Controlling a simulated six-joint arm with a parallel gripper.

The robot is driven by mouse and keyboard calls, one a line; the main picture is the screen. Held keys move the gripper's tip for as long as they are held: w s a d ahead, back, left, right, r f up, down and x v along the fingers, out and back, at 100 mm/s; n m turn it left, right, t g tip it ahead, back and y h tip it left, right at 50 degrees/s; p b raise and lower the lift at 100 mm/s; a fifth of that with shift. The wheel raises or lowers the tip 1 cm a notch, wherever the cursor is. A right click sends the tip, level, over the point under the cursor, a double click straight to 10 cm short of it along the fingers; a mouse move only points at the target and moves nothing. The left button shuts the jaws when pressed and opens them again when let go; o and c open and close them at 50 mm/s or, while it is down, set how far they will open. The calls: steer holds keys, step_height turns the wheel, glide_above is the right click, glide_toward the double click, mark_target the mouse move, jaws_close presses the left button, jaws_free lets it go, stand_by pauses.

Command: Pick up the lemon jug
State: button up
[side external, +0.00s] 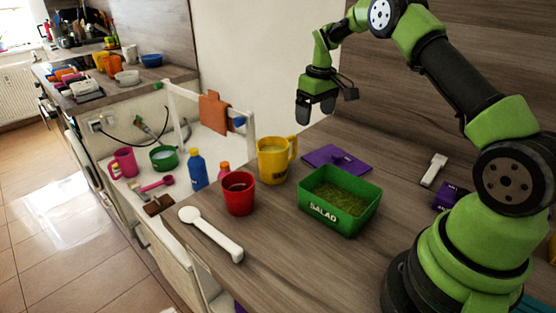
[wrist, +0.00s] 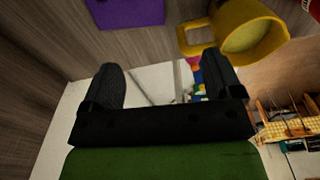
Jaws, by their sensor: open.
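The lemon jug is most likely the yellow jug (side external: 270,168) with dark lettering, too small to read, standing upright on the wooden counter. Its handle is on its right side in the side external view. It holds something pale yellow. In the wrist view the jug (wrist: 262,38) shows at the top right, with its handle pointing left. My gripper (side external: 317,113) is open and empty, above and to the right of the jug in the side external view. In the wrist view nothing is between its fingers (wrist: 160,75), and the jug is apart from them.
A red cup (side external: 239,203) stands left of the jug, and a green salad box (side external: 329,215) to its right. A purple lid (side external: 335,160) lies behind the box. A white spoon (side external: 213,235) lies near the counter edge. A white rack (side external: 222,112) stands beyond.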

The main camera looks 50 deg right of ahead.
mark_target(291, 136)
steer(key=shift+n+t, duration=0.3)
steer(key=shift+n, duration=0.2)
steer(key=w+a, duration=0.1)
steer(key=a, duration=0.1)
steer(key=w+a+r, duration=0.1)
steer(key=w+a, duration=0.1)
steer(key=shift+w+a+r, duration=0.1)
steer(key=shift+w, duration=0.1)
steer(key=f, duration=0.3)
steer(key=shift+w+f, duration=0.2)
steer(key=shift+w+a+f, duration=0.1)
steer(key=shift+f, duration=2.7)
steer(key=shift+c, duration=0.4)
steer(key=c, duration=1)
step_height(291, 136, up, 10)
steer(key=shift+r, duration=0.1)
steer(key=shift+c, duration=0.2)
